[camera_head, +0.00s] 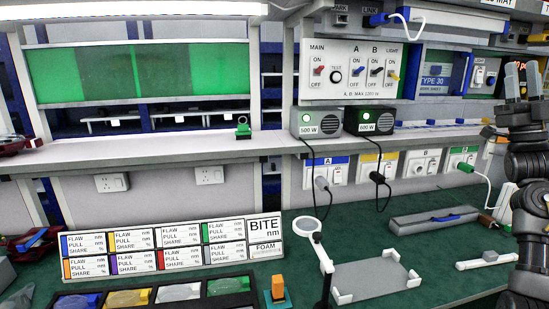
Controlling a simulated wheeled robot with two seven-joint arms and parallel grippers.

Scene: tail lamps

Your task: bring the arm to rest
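My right arm (531,205) rises along the right edge of the view, with dark links. My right gripper (523,86) is at the top of it, raised in front of the panels at the right end of the shelf. Its two grey fingers point up and stand apart, with nothing seen between them. Its lower links cover part of the bench's right end. My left arm and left gripper are not in view.
The green bench (420,240) holds a label board (160,250), a tray of coloured lamps (155,299), a ring on a stand (306,225), a grey cradle (372,277) and a grey case (434,220). Two power units (317,122) stand on the shelf, with hanging cables.

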